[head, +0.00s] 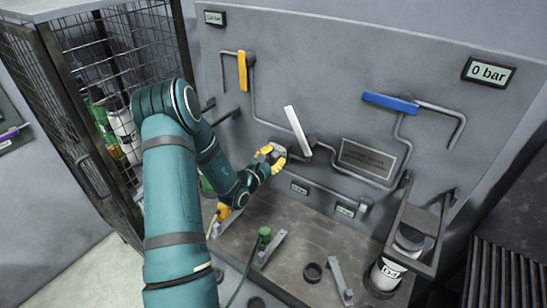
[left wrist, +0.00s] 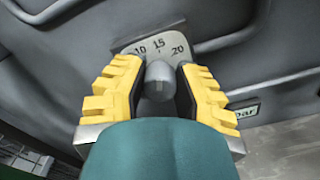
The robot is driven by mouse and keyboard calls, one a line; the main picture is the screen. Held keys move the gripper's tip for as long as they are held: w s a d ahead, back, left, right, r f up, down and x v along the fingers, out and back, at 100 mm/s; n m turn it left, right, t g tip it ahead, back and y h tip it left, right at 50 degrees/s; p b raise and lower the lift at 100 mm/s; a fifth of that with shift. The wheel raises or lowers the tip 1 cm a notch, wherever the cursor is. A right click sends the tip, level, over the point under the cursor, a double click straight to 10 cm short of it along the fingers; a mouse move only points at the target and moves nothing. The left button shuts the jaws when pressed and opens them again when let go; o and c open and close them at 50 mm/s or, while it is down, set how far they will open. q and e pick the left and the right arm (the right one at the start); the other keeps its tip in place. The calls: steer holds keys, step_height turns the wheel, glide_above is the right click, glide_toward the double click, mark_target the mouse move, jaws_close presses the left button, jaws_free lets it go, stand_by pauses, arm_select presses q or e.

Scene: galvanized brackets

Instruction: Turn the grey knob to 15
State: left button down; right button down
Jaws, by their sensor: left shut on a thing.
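The grey knob (left wrist: 159,82) sits between the two yellow fingers of my left gripper (left wrist: 158,88) in the left wrist view. The fingers close on it from both sides. Behind it is a pale dial plate (left wrist: 205,45) with the marks 10, 15 and 20. The knob stands below the 15 mark, but I cannot make out a pointer line on it. In the head view my left gripper (head: 268,157) is at the wall panel and mostly covers the knob. My right gripper is not in view.
The panel has a yellow lever (head: 242,72), a white lever (head: 297,131) close to my gripper, and a blue lever (head: 390,102). A display (head: 488,72) reads 0 bar. Brackets and a canister (head: 385,273) stand on the bench (head: 305,237). A wire cage (head: 70,110) is at left.

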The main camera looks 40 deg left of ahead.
arm_select(q)
steer(key=shift+r, duration=0.1)
steer(key=c, duration=0.6)
jaws_free()
steer(key=shift+w, duration=0.1)
steer(key=shift+c, duration=0.2)
steer(key=s+d, duration=0.1)
steer(key=s, duration=1.1)
steer(key=shift+d, duration=0.15)
